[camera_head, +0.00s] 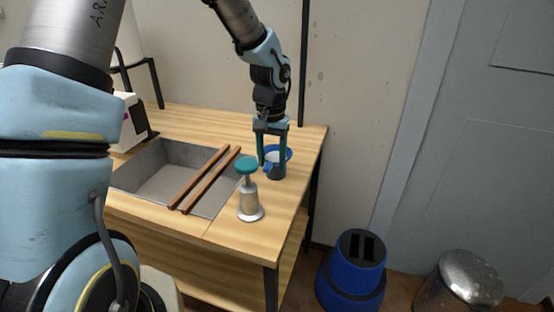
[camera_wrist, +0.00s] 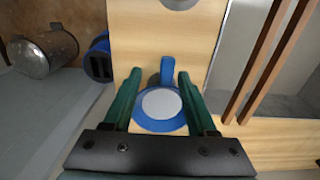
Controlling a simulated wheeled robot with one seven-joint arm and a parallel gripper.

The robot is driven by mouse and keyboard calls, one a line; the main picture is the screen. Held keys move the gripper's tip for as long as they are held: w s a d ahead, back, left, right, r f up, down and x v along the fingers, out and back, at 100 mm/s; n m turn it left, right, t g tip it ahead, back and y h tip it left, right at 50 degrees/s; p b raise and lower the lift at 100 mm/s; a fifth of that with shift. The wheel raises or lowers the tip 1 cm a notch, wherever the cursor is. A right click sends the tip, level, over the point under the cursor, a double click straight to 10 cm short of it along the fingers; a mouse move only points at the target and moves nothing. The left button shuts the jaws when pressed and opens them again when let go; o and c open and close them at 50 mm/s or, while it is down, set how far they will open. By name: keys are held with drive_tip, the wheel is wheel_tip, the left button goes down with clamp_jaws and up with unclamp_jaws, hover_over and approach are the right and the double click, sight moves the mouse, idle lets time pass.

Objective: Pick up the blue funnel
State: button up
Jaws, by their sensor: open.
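The blue funnel (camera_head: 274,150) stands on the wooden table near its far right corner. Its wide round mouth has a blue rim and a pale inside, and in the wrist view the funnel (camera_wrist: 160,124) shows a blue tab pointing away from my gripper's base. My gripper (camera_head: 271,168) points down over it with green fingers. It is open. In the wrist view my gripper (camera_wrist: 158,82) has one finger on each side of the funnel, with the funnel between them. Whether the fingers touch it I cannot tell. A finger hides part of it in the head view.
A metal stand with a teal top (camera_head: 249,200) is on the table in front of my gripper. Left of it is a grey sink (camera_head: 150,175) with two wooden rails (camera_head: 205,180) across it. A blue bin (camera_head: 350,272) and a metal bin (camera_head: 458,285) stand on the floor to the right.

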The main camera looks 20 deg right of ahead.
drive_tip(key=shift+w+a+f+p, duration=0.15)
drive_tip(key=shift+f+p, duration=0.25)
drive_tip(key=shift+f, duration=1)
drive_tip(key=shift+w+a+f+p, duration=0.15)
drive_tip(key=shift+f+p, duration=0.25)
drive_tip(key=shift+f, duration=0.95)
drive_tip(key=shift+s, duration=0.1)
clamp_jaws()
